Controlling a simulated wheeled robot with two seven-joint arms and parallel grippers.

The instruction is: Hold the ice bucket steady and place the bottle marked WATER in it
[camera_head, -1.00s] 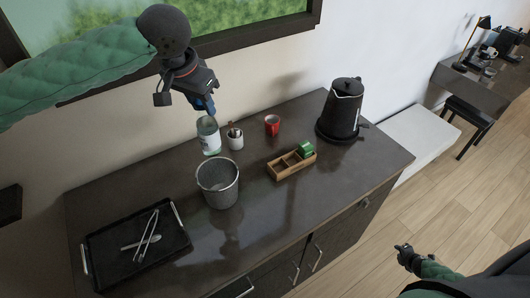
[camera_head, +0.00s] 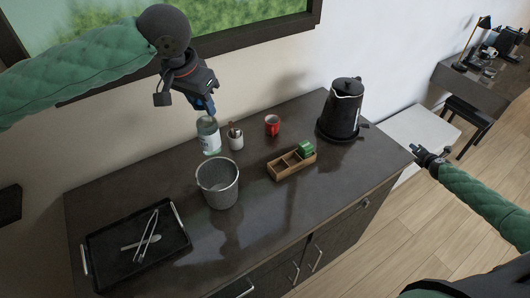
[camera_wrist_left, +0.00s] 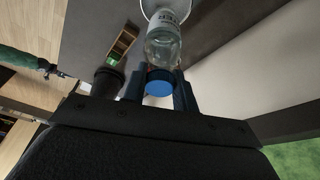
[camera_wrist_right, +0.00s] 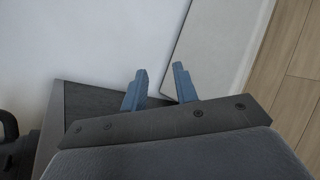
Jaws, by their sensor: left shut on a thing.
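The ice bucket (camera_head: 217,184) is a grey, open container on the dark counter, and it looks empty. The bottle (camera_head: 208,136) is clear with a white-green label and stands behind the bucket. In the left wrist view its label shows letters ending in "ER" and its cap is blue (camera_wrist_left: 159,88). My left gripper (camera_head: 206,110) reaches down from above and is shut on the bottle at its cap. My right gripper (camera_head: 420,155) is right of the counter's right end, away from the bucket. In the right wrist view its two fingers (camera_wrist_right: 158,86) are apart with nothing between them.
A black tray (camera_head: 95,283) with tongs lies left of the bucket. Close to the bottle stand a small canister (camera_head: 236,139) and a red mug (camera_head: 272,124). A wooden box (camera_head: 289,172) and a black kettle (camera_head: 342,110) are to the right. Counter in front of the box is clear.

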